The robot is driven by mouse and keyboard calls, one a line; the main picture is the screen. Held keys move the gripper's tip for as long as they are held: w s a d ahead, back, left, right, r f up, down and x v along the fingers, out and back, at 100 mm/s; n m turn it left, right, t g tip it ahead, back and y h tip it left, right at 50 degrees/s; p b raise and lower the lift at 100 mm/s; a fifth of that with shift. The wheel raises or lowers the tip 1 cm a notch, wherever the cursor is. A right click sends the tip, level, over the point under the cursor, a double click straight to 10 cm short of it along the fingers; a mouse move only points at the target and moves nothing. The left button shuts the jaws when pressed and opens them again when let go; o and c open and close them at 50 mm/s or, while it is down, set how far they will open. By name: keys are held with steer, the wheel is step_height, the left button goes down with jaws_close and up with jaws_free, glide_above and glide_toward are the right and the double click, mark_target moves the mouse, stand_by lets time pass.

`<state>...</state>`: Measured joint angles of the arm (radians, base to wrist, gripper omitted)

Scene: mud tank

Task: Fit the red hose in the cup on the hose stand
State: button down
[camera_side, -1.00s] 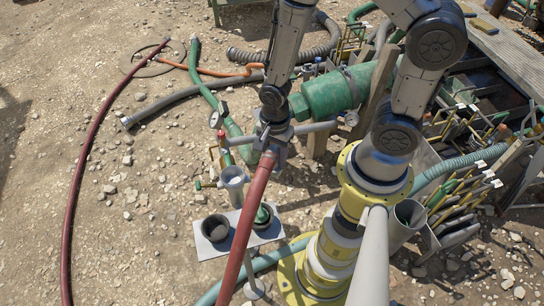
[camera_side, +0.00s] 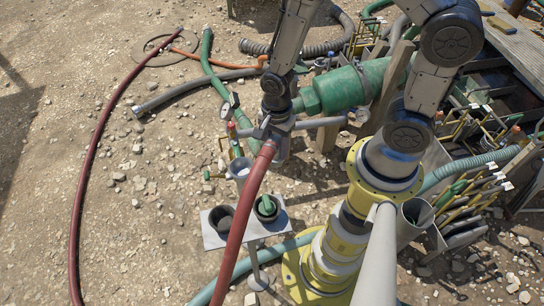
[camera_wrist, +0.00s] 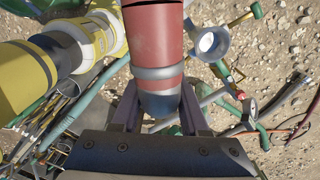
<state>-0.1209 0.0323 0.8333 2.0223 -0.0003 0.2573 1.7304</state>
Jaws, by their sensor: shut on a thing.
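The red hose (camera_side: 238,225) hangs in a curve from my gripper (camera_side: 270,138) toward the bottom of the side view. In the wrist view, my gripper (camera_wrist: 160,112) is shut on the red hose (camera_wrist: 153,35) near its grey-banded, metal-tipped end. A pale grey cup (camera_side: 240,168) stands upright just left of and below my gripper in the side view. The same pale open-topped cup seems to show in the wrist view (camera_wrist: 208,42), right of the hose and apart from it. The hose partly covers the area beside this cup.
A small grey table (camera_side: 213,241) bears a dark cup (camera_side: 222,219) and another dark cup (camera_side: 266,208) with a green piece in it. A green tank (camera_side: 345,88) and racks of tools lie behind and right. Stony ground at left is mostly clear, apart from a dark red hose (camera_side: 90,165).

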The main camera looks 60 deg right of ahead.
steer(key=w+a+n, duration=0.2)
steer(key=w+a, duration=0.5)
steer(key=a, duration=0.1)
steer(key=a+f+n, duration=0.2)
steer(key=a+f, duration=0.4)
steer(key=a, duration=0.4)
steer(key=shift+n, duration=0.3)
steer(key=shift+f, duration=1.45)
steer(key=shift+f, duration=2.2)
steer(key=shift+c, duration=1.8)
jaws_free()
